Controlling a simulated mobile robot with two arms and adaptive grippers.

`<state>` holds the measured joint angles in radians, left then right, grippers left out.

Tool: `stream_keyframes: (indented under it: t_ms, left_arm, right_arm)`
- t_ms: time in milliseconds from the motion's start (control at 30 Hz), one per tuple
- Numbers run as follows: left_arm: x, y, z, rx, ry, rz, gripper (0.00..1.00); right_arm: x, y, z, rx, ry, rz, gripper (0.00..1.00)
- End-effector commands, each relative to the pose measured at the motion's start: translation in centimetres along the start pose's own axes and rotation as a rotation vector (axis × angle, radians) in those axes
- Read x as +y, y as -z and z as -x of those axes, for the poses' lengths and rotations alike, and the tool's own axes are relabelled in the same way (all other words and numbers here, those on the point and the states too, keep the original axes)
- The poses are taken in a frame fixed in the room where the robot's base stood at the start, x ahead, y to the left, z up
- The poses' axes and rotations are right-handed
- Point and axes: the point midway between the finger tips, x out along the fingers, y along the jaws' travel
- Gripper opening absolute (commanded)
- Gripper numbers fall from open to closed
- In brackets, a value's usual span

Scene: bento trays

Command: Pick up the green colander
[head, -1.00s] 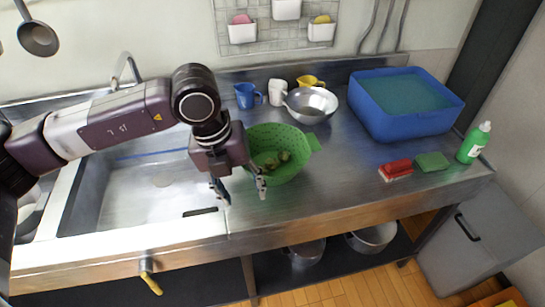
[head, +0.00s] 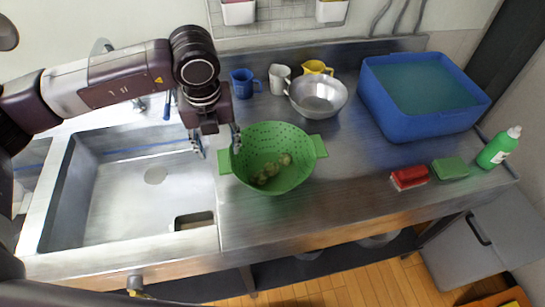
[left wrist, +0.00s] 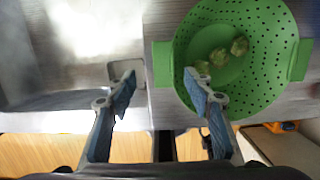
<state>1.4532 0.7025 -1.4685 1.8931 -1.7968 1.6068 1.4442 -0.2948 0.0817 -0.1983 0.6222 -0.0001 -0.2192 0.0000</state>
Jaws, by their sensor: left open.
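The green colander (head: 272,148) stands upright on the steel counter just right of the sink. It has small round holes, a tab handle on the left and right, and several pale green lumps inside. My left gripper (head: 217,152) is open and empty, pointing down at the colander's left side. In the left wrist view, the colander (left wrist: 240,85) is at upper right and its left handle lies between the open fingers (left wrist: 160,76). The right finger overlaps the colander's near-left edge. I cannot tell whether it touches. My right gripper is not in view.
The sink (head: 120,205) is at left. Behind the colander stand a blue cup (head: 242,84), a white cup (head: 278,80), a metal bowl (head: 317,95) and a yellow cup (head: 317,67). A blue tub (head: 420,127) stands at right.

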Motion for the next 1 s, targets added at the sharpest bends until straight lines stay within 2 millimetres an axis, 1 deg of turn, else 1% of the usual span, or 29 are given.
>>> stream_keyframes:
  t_ms: [33,100,200,267,400,567,667,1000]
  left_arm:
    - [-0.1,0.0,-0.2,0.002,0.000,0.000,0.47]
    - [-0.3,-0.1,-1.0,0.003,-0.001,-0.001,0.47]
    - [-0.6,-0.2,-2.3,0.003,-0.002,-0.002,0.47]
    - [-0.7,-0.2,-3.3,0.003,-0.002,-0.001,0.47]
    - [-0.7,-0.2,-4.9,0.002,0.000,0.000,0.47]
    - [-0.7,-0.3,-5.3,-0.001,0.002,0.000,0.47]
    - [-0.7,-0.3,-5.2,-0.001,0.002,0.000,0.47]
    - [-0.7,-0.2,-5.2,0.000,0.002,-0.001,0.10]
  right_arm:
    - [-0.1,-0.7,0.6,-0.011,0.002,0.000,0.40]
    - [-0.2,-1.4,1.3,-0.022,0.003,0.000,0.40]
    - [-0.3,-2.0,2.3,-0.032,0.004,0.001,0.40]
    - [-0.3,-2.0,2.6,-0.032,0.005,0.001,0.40]
    - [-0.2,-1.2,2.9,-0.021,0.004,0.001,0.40]
    - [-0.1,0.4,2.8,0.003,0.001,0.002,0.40]
    - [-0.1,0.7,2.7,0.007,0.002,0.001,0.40]
    - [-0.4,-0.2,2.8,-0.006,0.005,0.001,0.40]
